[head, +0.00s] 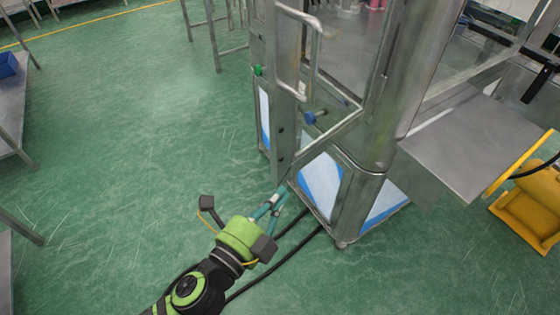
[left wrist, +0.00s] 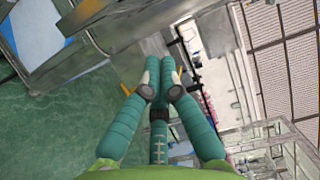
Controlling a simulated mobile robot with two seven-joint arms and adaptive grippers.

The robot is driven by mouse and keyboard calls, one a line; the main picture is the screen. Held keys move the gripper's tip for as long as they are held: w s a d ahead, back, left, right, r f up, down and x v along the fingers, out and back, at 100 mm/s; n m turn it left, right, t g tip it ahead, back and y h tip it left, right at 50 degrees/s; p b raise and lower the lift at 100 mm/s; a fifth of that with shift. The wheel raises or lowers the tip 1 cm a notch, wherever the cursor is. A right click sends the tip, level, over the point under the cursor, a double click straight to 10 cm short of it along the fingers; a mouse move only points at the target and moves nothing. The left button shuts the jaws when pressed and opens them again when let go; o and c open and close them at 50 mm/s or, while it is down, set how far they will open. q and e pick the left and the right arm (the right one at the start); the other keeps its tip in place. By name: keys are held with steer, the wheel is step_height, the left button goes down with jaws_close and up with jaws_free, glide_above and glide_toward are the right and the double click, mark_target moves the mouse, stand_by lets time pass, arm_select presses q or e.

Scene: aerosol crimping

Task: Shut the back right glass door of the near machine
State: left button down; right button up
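The near machine (head: 376,150) is a steel-framed cabinet with blue and white lower panels. A glass door (head: 285,110) with a steel frame and a long bar handle (head: 314,55) is on its left side in the head view. The door looks ajar, its lower rail running slantwise to the corner post; how far it stands open is hard to tell. My left gripper (head: 272,203) is low by the door's bottom left corner; contact is unclear. In the left wrist view its teal fingers (left wrist: 160,82) come together with nothing visible between them. My right gripper is out of view.
A steel shelf (head: 468,145) juts from the machine's right side, beside a yellow object (head: 530,205). Black cables run on the floor below the machine. Steel tables (head: 12,110) stand at the far left. The green floor between is clear.

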mark_target(282, 165)
arm_select(q)
steer(key=w+p, duration=0.1)
steer(key=w, duration=0.1)
steer(key=w+p, duration=0.1)
steer(key=w, duration=0.2)
steer(key=w+p, duration=0.1)
steer(key=w, duration=0.2)
steer(key=shift+w+d, duration=0.2)
steer(key=shift+d, duration=0.1)
